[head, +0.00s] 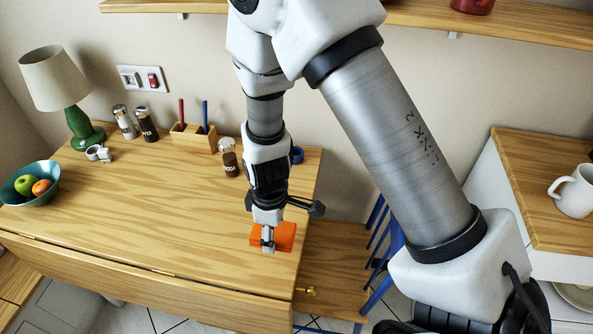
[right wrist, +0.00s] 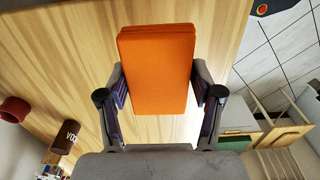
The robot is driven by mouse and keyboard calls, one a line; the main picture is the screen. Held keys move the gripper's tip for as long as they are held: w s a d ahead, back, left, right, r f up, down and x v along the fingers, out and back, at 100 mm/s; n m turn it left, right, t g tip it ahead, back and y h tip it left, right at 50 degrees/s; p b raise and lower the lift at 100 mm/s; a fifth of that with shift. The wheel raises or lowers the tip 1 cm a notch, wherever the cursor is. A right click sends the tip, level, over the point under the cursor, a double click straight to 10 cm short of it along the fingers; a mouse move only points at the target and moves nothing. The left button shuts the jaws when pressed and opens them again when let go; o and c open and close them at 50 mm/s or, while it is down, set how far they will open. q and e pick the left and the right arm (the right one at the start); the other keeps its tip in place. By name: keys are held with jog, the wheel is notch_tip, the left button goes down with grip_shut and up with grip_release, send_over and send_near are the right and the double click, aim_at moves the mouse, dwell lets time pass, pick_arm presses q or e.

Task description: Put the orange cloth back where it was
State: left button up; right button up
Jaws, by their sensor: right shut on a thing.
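The orange cloth (head: 286,236) is a folded rectangular block at the right end of the wooden table. In the right wrist view the orange cloth (right wrist: 158,70) sits between the two fingers. My right gripper (head: 268,244) points down over the table and is shut on the cloth. Its fingers also show in the right wrist view (right wrist: 158,92), one on each long side of the cloth. Whether the cloth touches the tabletop is hard to tell. My left gripper is not in view.
The wooden table (head: 130,205) has clear room at its middle. Along its back stand a lamp (head: 60,85), two shakers, a wooden pen holder (head: 194,138) and a brown jar (head: 228,158). A fruit bowl (head: 32,185) is at the left. A blue chair (head: 385,235) stands beyond the right edge.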

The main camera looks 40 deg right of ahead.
jog(key=shift+w+a, duration=0.15)
jog(key=shift+w, duration=0.2)
jog(key=w+d, duration=0.3)
jog(key=w, duration=0.1)
jog(key=w+d+f+p, duration=0.1)
jog(key=w+d, duration=0.2)
jog(key=w+d+p, duration=0.1)
jog(key=w+d, duration=0.3)
jog(key=shift+w+f, duration=0.3)
jog(key=shift+w, duration=0.05)
notch_tip(320, 180, down, 3)
jog(key=shift+f+p, duration=0.15)
jog(key=shift+p, duration=0.25)
jog(key=shift+f, duration=0.1)
jog(key=shift+f, duration=0.15)
jog(key=o, duration=1.3)
notch_tip(320, 180, up, 12)
jog(key=shift+r+b, duration=0.25)
jog(key=shift+b, duration=0.2)
